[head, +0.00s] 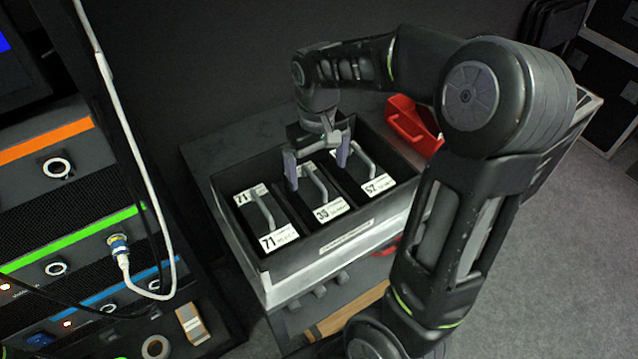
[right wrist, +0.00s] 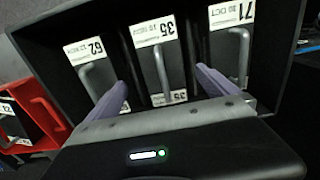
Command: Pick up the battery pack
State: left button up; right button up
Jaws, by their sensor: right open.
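Three dark battery packs with grey bar handles and white number labels stand side by side in an open black box (head: 295,255). The left pack (head: 279,238) reads 71, the middle pack (head: 331,212) seems to read 35, and the right pack (head: 378,186) seems to read 52 or 62. My right gripper (head: 317,172) is open and points down above the middle pack. In the right wrist view, its purple fingers (right wrist: 160,84) are spread on either side of the middle pack's handle (right wrist: 162,72), with nothing held. Contact cannot be told. My left gripper is out of view.
A red bin (head: 408,124) stands behind the box at the right. A rack with orange, green and blue strips (head: 75,235) and a hanging white cable (head: 128,145) is at the left. Grey floor (head: 560,260) is clear at the right.

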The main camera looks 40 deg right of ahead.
aim_at(315, 190)
jog(key=shift+s+a+r, duration=0.1)
jog(key=shift+a+r, duration=0.05)
jog(key=shift+f, duration=1.35)
jog(key=shift+f+p, duration=0.65)
jog(key=shift+f, duration=2)
jog(key=shift+w+r, duration=0.1)
jog(key=shift+w, duration=0.1)
grip_shut()
